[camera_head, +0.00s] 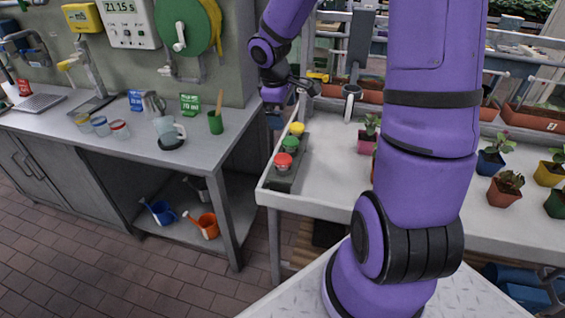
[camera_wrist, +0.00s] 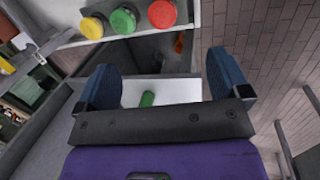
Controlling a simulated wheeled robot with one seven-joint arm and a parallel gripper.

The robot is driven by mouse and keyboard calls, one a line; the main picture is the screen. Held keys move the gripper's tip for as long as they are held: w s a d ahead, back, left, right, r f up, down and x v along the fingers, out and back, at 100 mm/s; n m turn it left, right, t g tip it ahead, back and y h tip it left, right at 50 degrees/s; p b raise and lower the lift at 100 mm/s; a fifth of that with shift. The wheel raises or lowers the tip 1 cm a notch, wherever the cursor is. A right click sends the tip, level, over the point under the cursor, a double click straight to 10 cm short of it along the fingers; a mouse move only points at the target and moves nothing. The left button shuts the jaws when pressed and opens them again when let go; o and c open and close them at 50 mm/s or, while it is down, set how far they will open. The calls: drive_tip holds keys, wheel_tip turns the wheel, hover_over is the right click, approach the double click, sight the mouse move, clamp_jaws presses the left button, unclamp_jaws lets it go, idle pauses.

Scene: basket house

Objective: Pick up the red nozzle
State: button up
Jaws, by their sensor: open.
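The red nozzle (camera_head: 284,162) sits nearest the front of a short row on a dark grey holder (camera_head: 283,184) at the left end of the white bench. The green nozzle (camera_head: 291,144) and the yellow nozzle (camera_head: 297,128) stand behind it. In the wrist view, the red nozzle (camera_wrist: 162,13) is at the top edge, partly cut off, right of the green and yellow ones. My gripper (camera_wrist: 164,78) is open, its two blue fingers wide apart with nothing held between them. The red nozzle lies beyond the fingertips, not between them. In the head view, my wrist hangs behind the row.
A grey counter (camera_head: 60,122) at the left holds cups, a glass jug (camera_head: 168,130) and a green pot (camera_head: 215,123). A gap separates it from the white bench (camera_head: 325,165). Potted plants stand on the bench's right. Blue and orange watering cans sit on the low shelf.

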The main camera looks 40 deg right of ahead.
sight(282, 163)
drive_tip(key=w+f+n+y, duration=0.1)
drive_tip(key=f, duration=0.3)
drive_tip(key=w+d+f, duration=0.1)
drive_tip(key=f, duration=0.3)
drive_tip(key=w+d+f+n+y, duration=0.1)
drive_tip(key=w+f, duration=0.1)
drive_tip(key=f, duration=0.2)
drive_tip(key=shift+d+f+n+y, duration=0.15)
drive_tip(key=shift+f+n+y, duration=0.05)
drive_tip(key=shift+n+y, duration=0.1)
wheel_tip(282, 163, down, 4)
drive_tip(key=shift+f, duration=0.2)
drive_tip(key=shift+s+d+f, duration=0.1)
drive_tip(key=shift+d+f, duration=0.05)
drive_tip(key=shift+f, duration=1.45)
drive_tip(key=shift+d+f, duration=0.1)
drive_tip(key=shift+f, duration=1.5)
drive_tip(key=shift+c, duration=0.2)
drive_tip(key=c, duration=0.9)
